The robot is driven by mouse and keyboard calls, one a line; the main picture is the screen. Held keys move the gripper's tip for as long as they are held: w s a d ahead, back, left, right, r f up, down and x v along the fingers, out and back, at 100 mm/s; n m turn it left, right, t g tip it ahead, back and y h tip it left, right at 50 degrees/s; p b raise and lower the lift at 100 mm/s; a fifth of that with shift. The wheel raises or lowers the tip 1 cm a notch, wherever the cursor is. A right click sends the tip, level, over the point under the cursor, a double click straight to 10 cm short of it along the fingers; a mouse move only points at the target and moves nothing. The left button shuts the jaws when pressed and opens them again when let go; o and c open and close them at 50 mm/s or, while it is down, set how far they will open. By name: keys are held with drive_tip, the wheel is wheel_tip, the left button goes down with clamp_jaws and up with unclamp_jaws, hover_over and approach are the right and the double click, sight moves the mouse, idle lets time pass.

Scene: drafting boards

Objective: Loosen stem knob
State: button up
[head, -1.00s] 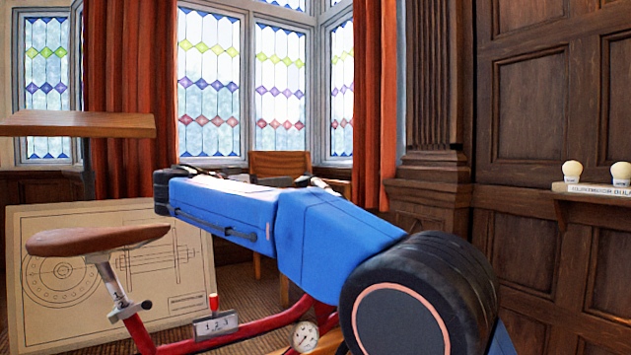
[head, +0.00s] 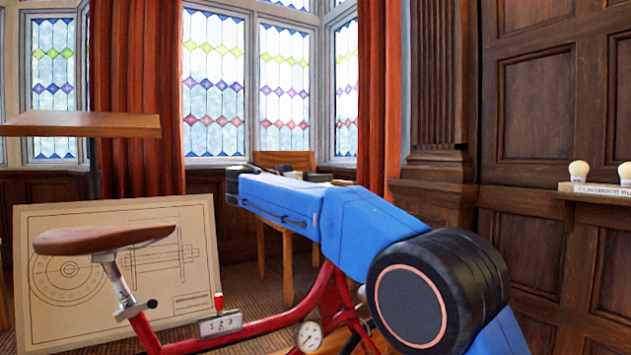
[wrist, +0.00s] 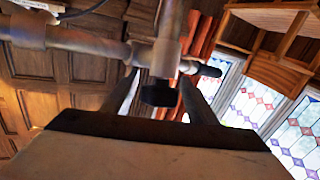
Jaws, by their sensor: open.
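In the wrist view, a small black knob (wrist: 158,93) sits at the foot of a grey metal stem (wrist: 170,30), where a clamp joins a grey crossbar (wrist: 88,43). My gripper (wrist: 158,80) is open, with one finger on each side of the knob. A gap shows between the knob and each finger; depth is hard to judge. In the head view, the red cycle frame (head: 255,338) is partly hidden behind my blue arm. My gripper cannot be made out there.
A brown saddle (head: 105,238) stands at left, with another black knob (head: 150,304) on its post. A counter box (head: 220,324) and round gauge (head: 309,337) sit on the frame.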

drive_tip(key=shift+w+d, duration=0.15)
drive_tip(key=shift+w, duration=0.05)
drive_tip(key=c, duration=1.1)
drive_tip(key=shift+o, duration=0.2)
drive_tip(key=shift+n+t+y, duration=0.4)
drive_tip(key=shift+y, duration=0.1)
drive_tip(key=shift+w+a+f+n+t+y, duration=0.1)
drive_tip(key=shift+a+n+t+y, duration=0.2)
drive_tip(key=shift+n+y, duration=1.15)
drive_tip(key=shift+w+a+f+n+t+y, duration=0.15)
drive_tip(key=shift+a+n+t+y, duration=0.2)
drive_tip(key=shift+n+y, duration=1.05)
drive_tip(key=shift+w+a+r+n+t+y, duration=0.15)
drive_tip(key=shift+a+n+y, duration=0.25)
drive_tip(key=shift+n+y, duration=1.05)
drive_tip(key=shift+f+y, duration=0.1)
drive_tip(key=shift+y, duration=0.3)
